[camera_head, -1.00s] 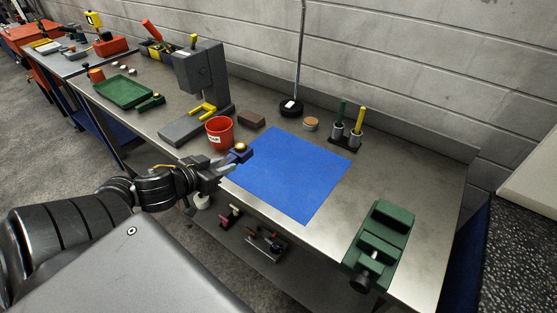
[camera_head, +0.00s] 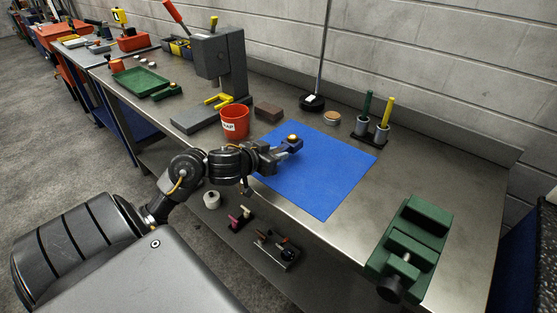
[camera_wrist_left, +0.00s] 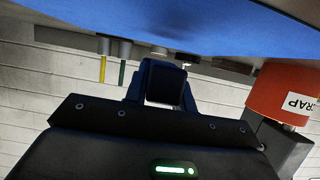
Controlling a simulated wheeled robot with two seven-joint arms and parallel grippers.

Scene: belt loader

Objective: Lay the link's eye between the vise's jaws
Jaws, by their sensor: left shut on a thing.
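The link (camera_head: 283,148) is a small dark blue piece with a brass-coloured ring at its end. My left gripper (camera_head: 274,154) is shut on it and holds it over the left part of the blue mat. The link also shows between the fingers in the left wrist view (camera_wrist_left: 164,83), where its eye cannot be made out. The green vise (camera_head: 412,243) stands at the bench's front right, well apart from the gripper. A pale gap shows between its jaws, with nothing seen in it. My right gripper is not in view.
The blue mat (camera_head: 325,184) lies between link and vise, its surface clear. A red scrap cup (camera_head: 235,122) and grey press (camera_head: 222,62) stand left. A brown block (camera_head: 268,112), round tin (camera_head: 332,118) and cups with green and yellow handles (camera_head: 372,130) stand behind.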

